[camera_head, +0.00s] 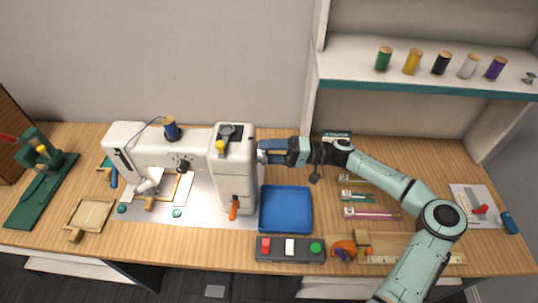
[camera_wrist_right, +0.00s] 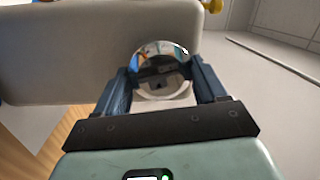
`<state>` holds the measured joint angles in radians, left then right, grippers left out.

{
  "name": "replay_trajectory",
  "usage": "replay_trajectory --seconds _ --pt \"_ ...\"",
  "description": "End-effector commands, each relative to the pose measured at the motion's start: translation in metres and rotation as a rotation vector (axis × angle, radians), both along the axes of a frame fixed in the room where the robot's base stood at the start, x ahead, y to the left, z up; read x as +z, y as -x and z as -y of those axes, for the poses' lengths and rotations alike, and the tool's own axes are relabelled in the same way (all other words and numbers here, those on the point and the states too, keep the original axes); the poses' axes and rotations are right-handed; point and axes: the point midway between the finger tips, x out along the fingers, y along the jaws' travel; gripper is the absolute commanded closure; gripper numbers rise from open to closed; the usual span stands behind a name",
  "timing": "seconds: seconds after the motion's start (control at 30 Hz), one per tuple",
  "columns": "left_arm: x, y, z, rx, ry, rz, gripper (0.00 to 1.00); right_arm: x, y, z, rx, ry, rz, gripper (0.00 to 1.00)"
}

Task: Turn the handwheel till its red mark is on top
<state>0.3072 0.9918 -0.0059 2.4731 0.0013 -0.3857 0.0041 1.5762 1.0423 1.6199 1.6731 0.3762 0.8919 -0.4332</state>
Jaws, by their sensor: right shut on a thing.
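The white sewing machine (camera_head: 232,175) stands on the table left of my right arm. The handwheel (camera_wrist_right: 160,70) is a shiny chrome disc at the machine's right end, seen in the right wrist view. My right gripper (camera_head: 262,151) reaches it from the right. In the right wrist view its two dark blue fingers (camera_wrist_right: 160,84) are shut on the handwheel, one on each side. In the head view the fingers mostly hide the wheel. I cannot make out the red mark for sure; the chrome shows mixed reflections. My left gripper is not in view.
A blue tray (camera_head: 286,209) lies just below my right gripper. A dark button box (camera_head: 290,259) stands at the front edge. A shelf (camera_head: 430,79) with several thread spools is at the upper right. A green tool (camera_head: 40,185) stands at the far left.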

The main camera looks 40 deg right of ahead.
Motion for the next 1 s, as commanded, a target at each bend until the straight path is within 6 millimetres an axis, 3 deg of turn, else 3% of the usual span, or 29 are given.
replay_trajectory --seconds 0.43,1.0 --pt "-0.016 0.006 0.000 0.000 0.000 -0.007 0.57 0.002 0.000 0.000 0.000 0.155 0.189 0.59" --pt "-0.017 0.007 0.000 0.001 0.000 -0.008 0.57 0.003 0.000 0.000 -0.001 0.183 0.220 0.59"
